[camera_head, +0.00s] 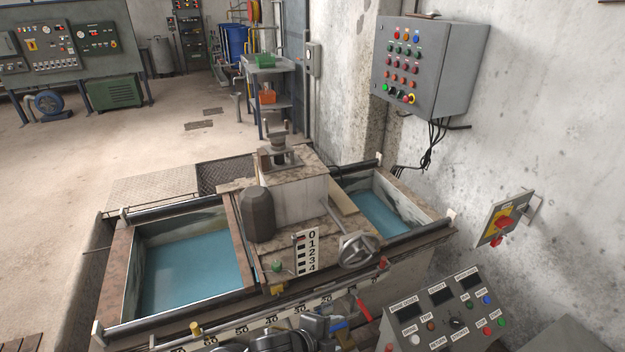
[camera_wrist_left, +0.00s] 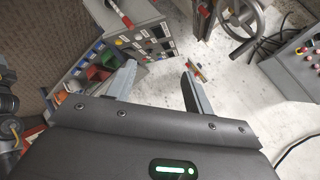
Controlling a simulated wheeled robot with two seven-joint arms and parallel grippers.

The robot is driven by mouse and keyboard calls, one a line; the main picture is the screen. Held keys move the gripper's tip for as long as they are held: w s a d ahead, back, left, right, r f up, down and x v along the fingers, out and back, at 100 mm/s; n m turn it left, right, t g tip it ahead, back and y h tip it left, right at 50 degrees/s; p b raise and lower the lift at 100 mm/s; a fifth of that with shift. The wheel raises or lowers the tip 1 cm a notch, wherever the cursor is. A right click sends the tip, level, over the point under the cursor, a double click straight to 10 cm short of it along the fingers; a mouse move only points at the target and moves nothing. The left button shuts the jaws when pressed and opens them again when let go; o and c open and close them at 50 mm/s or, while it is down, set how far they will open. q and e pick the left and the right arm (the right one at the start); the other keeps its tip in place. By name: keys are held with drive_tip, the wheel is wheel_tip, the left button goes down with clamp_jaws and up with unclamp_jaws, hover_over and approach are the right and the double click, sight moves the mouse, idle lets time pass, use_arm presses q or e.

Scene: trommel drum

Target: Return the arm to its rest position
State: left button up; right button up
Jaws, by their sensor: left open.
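My left gripper (camera_wrist_left: 158,70) shows in the left wrist view with its two grey fingers spread apart. Nothing is between the fingers; pale floor and part of a control panel (camera_wrist_left: 150,42) show beyond them. In the head view, dark grey jointed parts that look like my left arm are at the bottom edge, in front of the tank machine (camera_head: 285,200). They are partly cut off there, and the fingers cannot be made out clearly. My right gripper is in neither view.
Two tanks of blue water, left (camera_head: 190,270) and right (camera_head: 385,213), flank the machine. A grey control console (camera_head: 445,310) stands at the lower right. A button box (camera_head: 430,65) and a yellow-red switch (camera_head: 505,222) are on the wall. Open floor (camera_head: 60,160) lies to the left.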

use_arm(q)
drive_tip(key=s+a+f+n+g+y, duration=0.1)
drive_tip(key=s+a+f+n+y, duration=0.15)
drive_tip(key=s+a+n, duration=0.6)
drive_tip(key=s+a+f+n+g+y, duration=0.1)
drive_tip(key=s+a+n+y, duration=0.3)
drive_tip(key=a, duration=0.7)
drive_tip(key=s+a+f+n+g+y, duration=0.1)
drive_tip(key=s+a+f+n, duration=0.1)
drive_tip(key=s+a+n, duration=0.7)
wheel_tip(320, 180, down, 24)
drive_tip(key=w+r+m+g, duration=0.1)
drive_tip(key=w, duration=0.1)
drive_tip(key=s+a+f, duration=0.1)
drive_tip(key=s+f, duration=0.7)
drive_tip(key=f, duration=0.1)
drive_tip(key=s+a+f+g, duration=0.1)
drive_tip(key=s+a+f, duration=0.1)
drive_tip(key=s+f, duration=0.7)
drive_tip(key=shift+s+a+f+m+g, duration=0.2)
drive_tip(key=shift+a+f+m+g, duration=0.05)
drive_tip(key=shift+a+m+g, duration=0.1)
